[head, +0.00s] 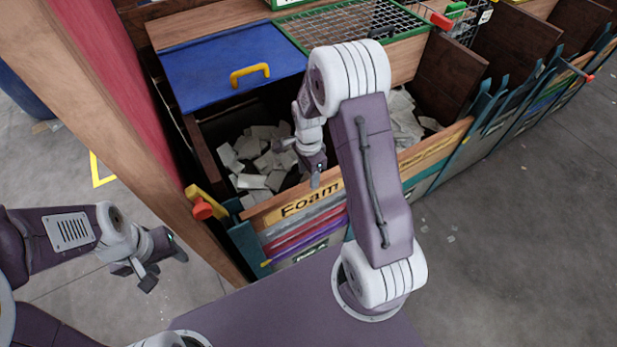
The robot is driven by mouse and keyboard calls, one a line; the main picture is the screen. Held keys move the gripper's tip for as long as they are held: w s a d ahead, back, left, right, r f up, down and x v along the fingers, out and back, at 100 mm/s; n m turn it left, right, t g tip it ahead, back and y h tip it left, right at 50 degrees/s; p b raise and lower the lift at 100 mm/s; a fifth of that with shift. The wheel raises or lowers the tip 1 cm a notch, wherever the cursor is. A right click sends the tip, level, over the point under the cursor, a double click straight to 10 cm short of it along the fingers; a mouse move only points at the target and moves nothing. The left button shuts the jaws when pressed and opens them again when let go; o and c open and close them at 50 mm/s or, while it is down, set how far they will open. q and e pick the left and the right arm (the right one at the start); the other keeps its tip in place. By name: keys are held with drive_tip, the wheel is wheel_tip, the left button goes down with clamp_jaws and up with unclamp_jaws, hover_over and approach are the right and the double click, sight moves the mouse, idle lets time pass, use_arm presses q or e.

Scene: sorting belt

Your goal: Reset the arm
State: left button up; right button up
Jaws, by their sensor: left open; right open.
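My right arm rises from my base and bends over the front of a bin labelled "Foam" (305,203). My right gripper (300,165) hangs over the bin opening, above white foam pieces (255,158). Its jaws are open and I see nothing in them; the arm hides part of the bin. My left arm comes in from the left edge. My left gripper (165,265) is open and empty, in front of the wooden post and above the grey floor.
A blue lid (232,65) with a yellow handle (249,73) covers the bin's back. A wooden post with a red panel (115,75) stands between the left arm and the bin. More bins (520,110) run right.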

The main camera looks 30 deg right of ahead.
idle(0.6)
drive_tip(key=a+r+n+t, duration=0.2)
drive_tip(key=a+r, duration=0.1)
drive_tip(key=r, duration=0.5)
drive_tip(key=s+a+n, duration=0.2)
drive_tip(key=s+n, duration=1)
drive_tip(key=n, duration=0.3)
drive_tip(key=shift+s+r+g, duration=0.15)
drive_tip(key=shift+s+g, duration=0.05)
drive_tip(key=shift+g, duration=0.2)
